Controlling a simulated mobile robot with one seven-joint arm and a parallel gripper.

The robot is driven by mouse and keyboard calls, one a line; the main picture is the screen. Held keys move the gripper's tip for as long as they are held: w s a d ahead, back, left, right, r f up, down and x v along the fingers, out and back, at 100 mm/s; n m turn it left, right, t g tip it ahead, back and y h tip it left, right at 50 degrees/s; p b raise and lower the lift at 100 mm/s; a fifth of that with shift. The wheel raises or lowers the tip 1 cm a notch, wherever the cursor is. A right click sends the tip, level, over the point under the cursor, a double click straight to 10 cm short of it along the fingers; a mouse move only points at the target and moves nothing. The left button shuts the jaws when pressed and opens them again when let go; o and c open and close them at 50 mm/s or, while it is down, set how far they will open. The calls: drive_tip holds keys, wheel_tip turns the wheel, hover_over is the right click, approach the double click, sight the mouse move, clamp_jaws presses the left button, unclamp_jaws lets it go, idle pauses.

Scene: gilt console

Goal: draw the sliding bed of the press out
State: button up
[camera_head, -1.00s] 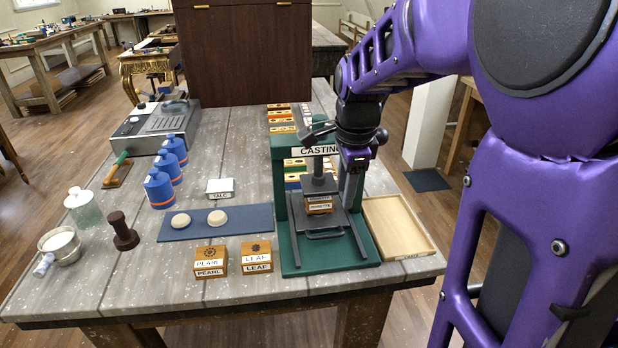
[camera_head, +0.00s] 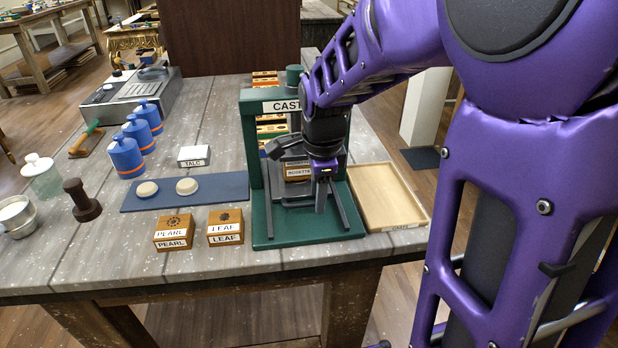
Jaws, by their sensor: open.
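The green press (camera_head: 257,220) stands near the front edge of the table, with a sign partly hidden by my arm. Its grey sliding bed lies between two dark rails, with a handle (camera_head: 297,201) at its front. A wooden block labelled ROSETTE (camera_head: 297,171) sits on the bed under the press. My gripper (camera_head: 321,205) points down just in front of the bed, at the right part of the handle. It is open. My wrist hides much of the press, and I cannot tell whether the handle lies between the fingers.
A shallow wooden tray (camera_head: 412,215) stands right of the press. Blocks labelled PEARL (camera_head: 174,233) and LEAF (camera_head: 225,227) stand to the left. A blue mat (camera_head: 218,183) with two pale discs lies behind them. The table's front edge is close before the press.

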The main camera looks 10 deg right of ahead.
drive_tip(key=shift+f, duration=0.1)
drive_tip(key=shift+c, duration=0.2)
clamp_jaws()
idle(1.3)
